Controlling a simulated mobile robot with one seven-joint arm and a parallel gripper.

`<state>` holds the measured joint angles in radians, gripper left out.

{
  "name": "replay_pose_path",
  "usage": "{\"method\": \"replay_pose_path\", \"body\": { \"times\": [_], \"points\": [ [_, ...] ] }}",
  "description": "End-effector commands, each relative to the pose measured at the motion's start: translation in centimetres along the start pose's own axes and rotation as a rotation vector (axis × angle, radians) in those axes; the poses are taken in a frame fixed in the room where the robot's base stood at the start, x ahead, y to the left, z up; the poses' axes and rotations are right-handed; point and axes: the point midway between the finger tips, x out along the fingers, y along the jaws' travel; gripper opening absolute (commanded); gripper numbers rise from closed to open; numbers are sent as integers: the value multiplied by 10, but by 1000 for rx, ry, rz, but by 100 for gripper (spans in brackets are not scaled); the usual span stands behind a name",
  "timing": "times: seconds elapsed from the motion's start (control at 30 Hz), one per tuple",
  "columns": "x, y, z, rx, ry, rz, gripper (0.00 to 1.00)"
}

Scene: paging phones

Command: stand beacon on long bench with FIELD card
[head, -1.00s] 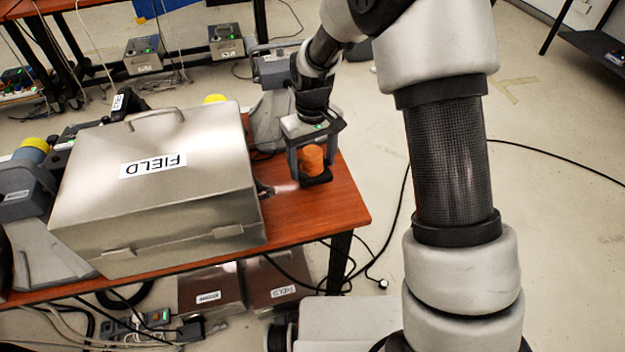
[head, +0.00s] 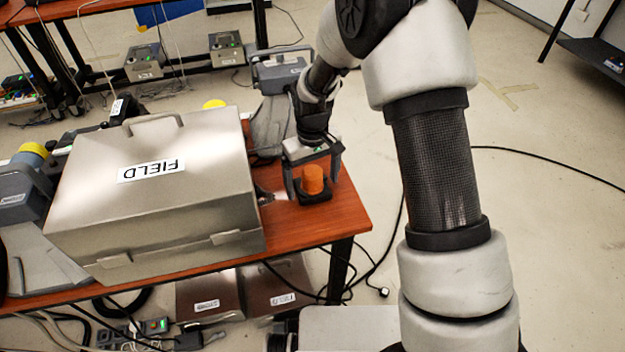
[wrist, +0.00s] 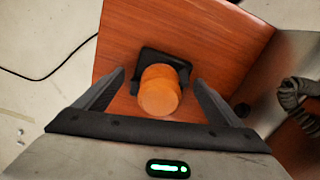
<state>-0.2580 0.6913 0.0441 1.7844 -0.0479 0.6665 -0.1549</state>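The beacon is an orange cylinder on a black square base; in the head view the beacon (head: 313,179) stands upright on the right end of the long wooden bench (head: 335,222). A silver case (head: 150,190) with a FIELD card (head: 151,169) on its lid sits on the same bench, left of the beacon. My gripper (head: 312,182) is open over the beacon, one finger on each side. In the wrist view, the beacon (wrist: 160,88) lies between the spread fingers of my gripper (wrist: 160,88), with gaps on both sides.
A grey device (head: 275,110) stands behind the beacon on the bench. Another grey device with a yellow top (head: 30,175) is at the left. Metal boxes (head: 278,287) and cables lie on the floor below. The bench's right end beside the beacon is clear.

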Motion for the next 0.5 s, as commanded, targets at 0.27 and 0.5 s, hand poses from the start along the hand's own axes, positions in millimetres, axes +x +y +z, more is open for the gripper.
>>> {"method": "replay_pose_path", "body": {
  "times": [0.27, 0.5],
  "points": [
    [-6, 0, 0, 0, 1, 0, 89],
    [-48, 0, -1, 0, 5, 1, 89]
  ]
}}
